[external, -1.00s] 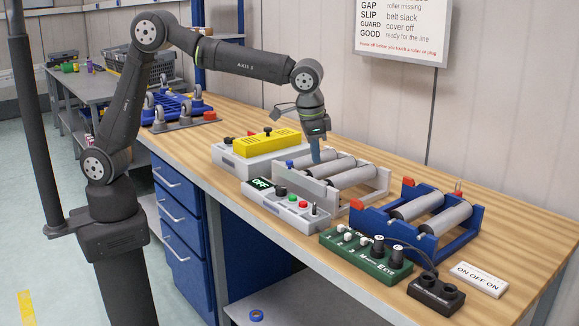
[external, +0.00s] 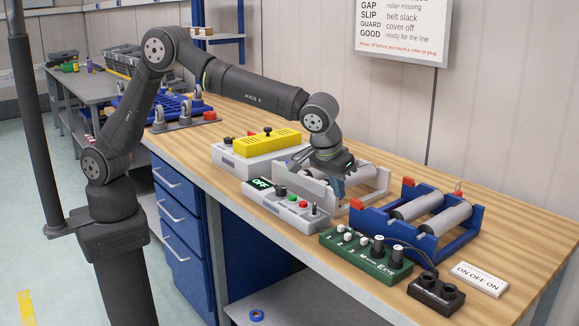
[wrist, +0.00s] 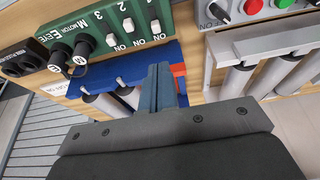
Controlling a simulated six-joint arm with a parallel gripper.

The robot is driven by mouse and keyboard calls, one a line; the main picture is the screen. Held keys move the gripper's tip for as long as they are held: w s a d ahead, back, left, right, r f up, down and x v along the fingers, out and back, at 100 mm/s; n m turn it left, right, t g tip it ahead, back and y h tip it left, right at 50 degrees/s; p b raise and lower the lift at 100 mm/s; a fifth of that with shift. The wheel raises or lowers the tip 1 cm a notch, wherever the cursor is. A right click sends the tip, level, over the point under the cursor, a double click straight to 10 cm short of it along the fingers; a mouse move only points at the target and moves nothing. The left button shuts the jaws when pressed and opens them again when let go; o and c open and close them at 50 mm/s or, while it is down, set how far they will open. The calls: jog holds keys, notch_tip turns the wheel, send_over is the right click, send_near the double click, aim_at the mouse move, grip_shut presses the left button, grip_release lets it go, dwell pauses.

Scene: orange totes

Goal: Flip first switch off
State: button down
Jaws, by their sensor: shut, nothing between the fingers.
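The green switch box (external: 366,256) stands at the bench's front edge, with three small white switches near its left end and black plugs at its right. Its end switch (external: 340,230) is farthest left in the external view. In the wrist view, the green box (wrist: 70,27) is at the top, with white switches (wrist: 135,33) beside "ON" labels. My gripper (external: 338,197) is shut and empty, above the grey roller frame, behind and left of the green box. Its closed fingers (wrist: 158,85) point towards the switches, apart from them.
A blue roller frame (external: 420,222) stands just behind the green box. A grey control box (external: 285,205) with an OFF display is left of it. A black socket block (external: 436,294) and an ON OFF ON plate (external: 479,280) are at the right.

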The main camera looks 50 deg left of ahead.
aim_at(341, 225)
jog(key=x, duration=1)
jog(key=shift+s, duration=1.1)
jog(key=v, duration=1)
jog(key=shift+w, duration=0.1)
